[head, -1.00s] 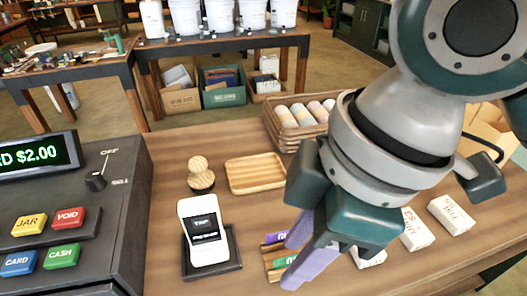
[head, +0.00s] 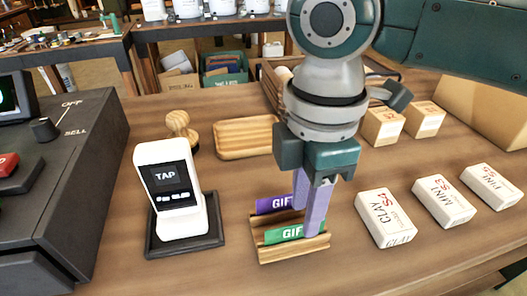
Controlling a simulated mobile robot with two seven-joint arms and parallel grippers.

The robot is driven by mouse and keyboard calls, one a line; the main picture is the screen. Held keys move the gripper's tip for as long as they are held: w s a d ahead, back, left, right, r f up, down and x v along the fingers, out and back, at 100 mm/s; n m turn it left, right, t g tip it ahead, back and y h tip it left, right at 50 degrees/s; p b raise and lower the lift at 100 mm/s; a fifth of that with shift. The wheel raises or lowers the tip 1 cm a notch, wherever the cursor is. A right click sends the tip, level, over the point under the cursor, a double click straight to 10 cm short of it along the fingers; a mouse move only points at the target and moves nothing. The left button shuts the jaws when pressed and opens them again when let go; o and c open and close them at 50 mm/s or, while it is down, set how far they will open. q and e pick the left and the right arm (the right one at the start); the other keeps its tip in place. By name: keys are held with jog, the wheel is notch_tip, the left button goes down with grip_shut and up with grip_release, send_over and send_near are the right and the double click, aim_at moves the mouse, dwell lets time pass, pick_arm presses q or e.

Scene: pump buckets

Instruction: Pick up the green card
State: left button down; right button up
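The green card (head: 284,234) stands in the front slot of a small wooden card holder (head: 292,254), its "GIF" lettering partly covered. A purple card (head: 275,204) stands in the slot behind it. My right gripper (head: 307,222) points down at the holder's right half. Its purple fingers appear parted, one in front of the green card's right end and the other farther back, between the two cards. The rear fingertip is hidden, and I cannot tell whether either finger touches the card. My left gripper is not in view.
A white card reader (head: 169,190) showing "TAP" stands on a dark base left of the holder. The cash register (head: 60,190) stands left.

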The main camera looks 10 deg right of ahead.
aim_at(295, 236)
notch_tip(295, 236, down, 4)
jog(key=shift+r, duration=0.2)
grip_shut()
dwell(0.5)
